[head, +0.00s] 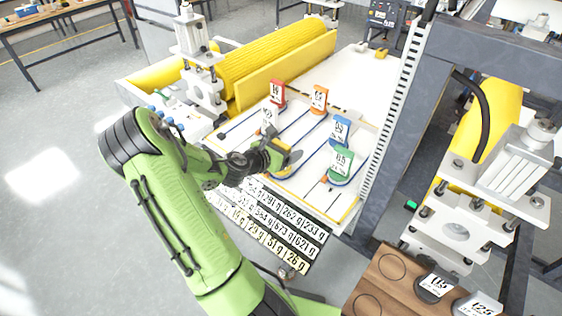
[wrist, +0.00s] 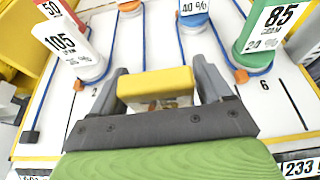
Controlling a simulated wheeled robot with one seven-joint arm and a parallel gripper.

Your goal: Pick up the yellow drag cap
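The yellow drag cap (wrist: 155,84) is in the middle of the wrist view, seen from above as a blunt yellow block. In the head view its yellow top (head: 279,144) shows at my gripper. My gripper (wrist: 160,70) has its dark grey fingers on the left and right sides of the cap, which nearly fills the gap. Whether both fingers press on it is not clear. In the head view my gripper (head: 285,157) is low over the white board, and it and the arm partly hide the cap.
Green (head: 341,163), blue (head: 339,130), orange (head: 319,99), red (head: 277,95) and white (head: 268,119) labelled caps stand close by, with blue cords on the white board (wrist: 140,130). Rows of weight labels (head: 270,225) line the front. A grey frame (head: 396,120) rises at right.

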